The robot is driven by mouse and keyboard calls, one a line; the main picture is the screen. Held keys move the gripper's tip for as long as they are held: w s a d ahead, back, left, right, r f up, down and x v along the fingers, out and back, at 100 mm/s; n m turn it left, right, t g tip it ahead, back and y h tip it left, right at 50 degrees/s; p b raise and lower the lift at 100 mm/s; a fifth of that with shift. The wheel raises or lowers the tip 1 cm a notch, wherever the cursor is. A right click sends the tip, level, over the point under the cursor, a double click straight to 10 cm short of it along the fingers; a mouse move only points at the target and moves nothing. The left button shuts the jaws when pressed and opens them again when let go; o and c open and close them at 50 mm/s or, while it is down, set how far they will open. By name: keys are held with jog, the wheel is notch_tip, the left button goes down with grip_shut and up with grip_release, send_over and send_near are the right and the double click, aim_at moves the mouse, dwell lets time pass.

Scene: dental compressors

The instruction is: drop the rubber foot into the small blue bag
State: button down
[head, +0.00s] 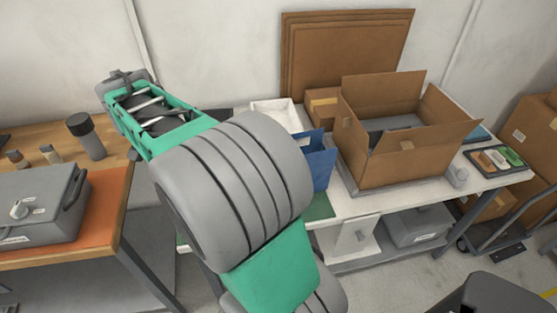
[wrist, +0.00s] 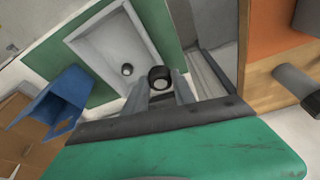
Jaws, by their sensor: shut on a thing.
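The rubber foot (wrist: 161,73), a short black ring-shaped piece with a pale centre, is between my fingertips in the wrist view. My gripper (wrist: 165,87) is shut on it, above the edge of a white tray (wrist: 86,45). In the head view the blue bag (head: 320,165) is partly hidden behind my arm, and my fingertips cannot be made out.
A large open cardboard box (head: 385,155) stands right of the bag on the white table (head: 350,205). A tray of coloured items (head: 497,160) is at the table's right end. An orange-topped bench (head: 105,205) with a grey case (head: 40,205) is at left, beyond a gap.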

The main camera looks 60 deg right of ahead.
jog(key=s+d+r+m+g+p, duration=0.2)
jog(key=s+d+m+p, duration=0.1)
jog(key=s+d+m, duration=0.5)
jog(key=s+d+r+m+g+p, duration=0.25)
jog(key=d+m, duration=0.35)
jog(key=d, duration=0.4)
jog(key=s+d+r+m+y+p, duration=0.2)
jog(key=s+d+m+p, duration=0.4)
jog(key=s+m, duration=0.6)
jog(key=shift+n+g, duration=0.25)
jog(key=shift+n, duration=0.55)
jog(key=b+x, duration=0.3)
jog(key=d+b+x, duration=0.1)
jog(key=b+x, duration=0.2)
jog(key=b, duration=0.1)
jog(key=c, duration=0.9)
grip_release()
jog(key=shift+c, duration=0.2)
jog(key=shift+w+r, duration=0.1)
jog(key=shift+r, duration=0.1)
